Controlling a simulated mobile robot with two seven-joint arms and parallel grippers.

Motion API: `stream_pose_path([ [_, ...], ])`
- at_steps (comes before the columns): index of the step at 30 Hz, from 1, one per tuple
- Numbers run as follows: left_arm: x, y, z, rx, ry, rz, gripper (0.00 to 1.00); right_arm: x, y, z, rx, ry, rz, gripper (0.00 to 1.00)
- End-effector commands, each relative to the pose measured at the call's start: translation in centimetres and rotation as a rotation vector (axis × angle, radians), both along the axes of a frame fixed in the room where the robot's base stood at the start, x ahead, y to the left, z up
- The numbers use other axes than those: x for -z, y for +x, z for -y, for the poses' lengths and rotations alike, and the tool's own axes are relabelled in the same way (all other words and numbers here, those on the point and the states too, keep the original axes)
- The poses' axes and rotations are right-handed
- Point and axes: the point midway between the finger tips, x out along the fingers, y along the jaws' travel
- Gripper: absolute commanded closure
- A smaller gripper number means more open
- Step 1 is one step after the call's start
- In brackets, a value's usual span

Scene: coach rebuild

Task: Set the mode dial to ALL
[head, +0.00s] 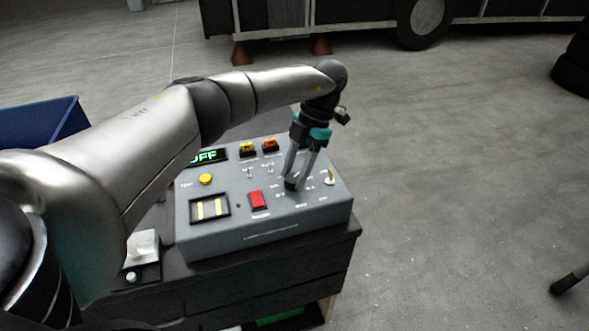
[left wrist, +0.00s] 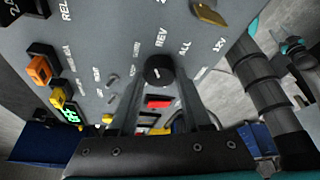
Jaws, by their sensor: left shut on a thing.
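The grey control box (head: 262,232) stands on a dark cabinet. My left gripper (head: 291,182) reaches down to the right half of its top panel, with its fingers shut on the black mode dial (left wrist: 159,70). The dial shows between the fingers (left wrist: 160,88) in the left wrist view, with printed REV, ALL and 12V labels near it. I cannot tell for sure which label the dial's mark points at. The green display (head: 208,156) appears to read OFF, partly hidden by my left arm. My right gripper is not in view.
The panel also carries a red switch (head: 258,200), a yellow button (head: 205,179), amber rockers (head: 270,146) and a brass key-like switch (head: 330,177) right of the dial. A blue bin (head: 45,124) is at the left. Open floor (head: 440,190) lies to the right.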

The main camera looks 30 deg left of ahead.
Motion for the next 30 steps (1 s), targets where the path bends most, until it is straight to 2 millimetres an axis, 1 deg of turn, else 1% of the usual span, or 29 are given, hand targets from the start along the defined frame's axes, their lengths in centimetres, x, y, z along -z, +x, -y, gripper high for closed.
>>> stream_pose_path([
  [21, 0.0, -0.5, 0.3, 0.685, -0.002, -0.006, 1.0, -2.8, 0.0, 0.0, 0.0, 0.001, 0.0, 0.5],
  [30, 0.1, -0.6, 0.4, 0.948, -0.003, -0.005, 1.0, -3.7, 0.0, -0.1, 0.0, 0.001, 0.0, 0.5],
])
